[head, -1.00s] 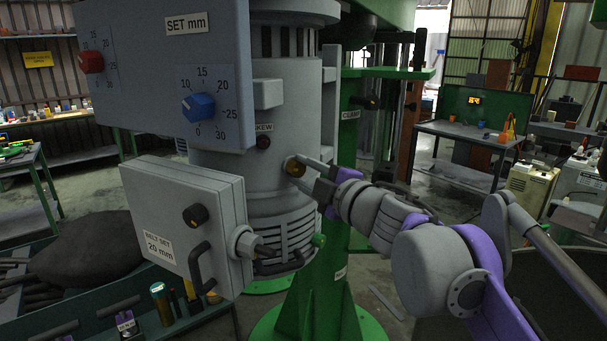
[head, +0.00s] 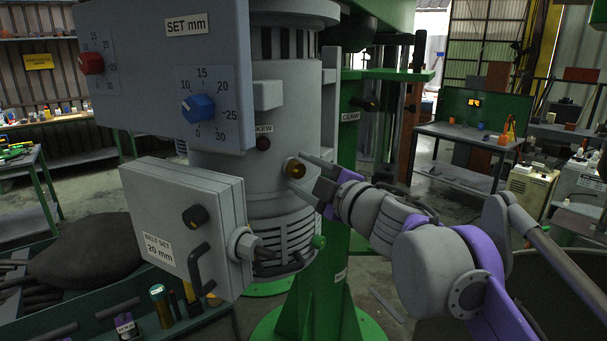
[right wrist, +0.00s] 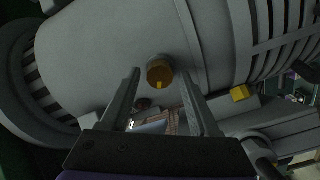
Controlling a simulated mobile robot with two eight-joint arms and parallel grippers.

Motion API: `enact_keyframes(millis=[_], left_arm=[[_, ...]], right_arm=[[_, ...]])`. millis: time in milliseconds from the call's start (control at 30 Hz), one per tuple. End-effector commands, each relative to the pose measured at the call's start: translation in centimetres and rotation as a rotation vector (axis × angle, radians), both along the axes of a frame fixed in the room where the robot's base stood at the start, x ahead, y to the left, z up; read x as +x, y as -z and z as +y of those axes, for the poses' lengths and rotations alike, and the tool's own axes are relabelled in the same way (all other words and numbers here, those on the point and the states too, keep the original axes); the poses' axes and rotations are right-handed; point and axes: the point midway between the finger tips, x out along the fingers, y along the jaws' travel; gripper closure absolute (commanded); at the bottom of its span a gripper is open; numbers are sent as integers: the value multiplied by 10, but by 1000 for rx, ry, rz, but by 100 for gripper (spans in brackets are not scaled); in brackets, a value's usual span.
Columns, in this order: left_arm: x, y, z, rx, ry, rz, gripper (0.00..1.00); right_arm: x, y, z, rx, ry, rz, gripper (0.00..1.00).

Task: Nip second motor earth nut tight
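In the right wrist view the open fingers (right wrist: 160,80) lie on either side of the nut, with visible gaps. My left gripper is not in view.
The SET mm panel (head: 165,70) and the BELT SET box (head: 185,222) stand out left of the motor. A yellow block (right wrist: 240,93) shows right of the fingers in the wrist view.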

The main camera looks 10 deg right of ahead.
Motion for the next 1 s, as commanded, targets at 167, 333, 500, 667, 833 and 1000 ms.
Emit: enact_keyframes(millis=[167, 333, 500, 667, 833, 1000], left_arm=[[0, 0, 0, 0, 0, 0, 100], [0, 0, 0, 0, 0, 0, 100], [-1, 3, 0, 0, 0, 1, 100], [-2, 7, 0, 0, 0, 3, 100], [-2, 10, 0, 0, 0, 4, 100], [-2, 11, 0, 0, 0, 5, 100]], right_arm=[[0, 0, 0, -1, 0, 0, 30], [-1, 0, -1, -1, 0, 0, 30], [-19, 0, -9, -1, 2, 0, 30], [-49, 1, -23, -2, 4, 0, 30], [-78, 1, -36, -2, 4, 0, 30], [-95, 0, -43, -1, 2, 0, 30]])
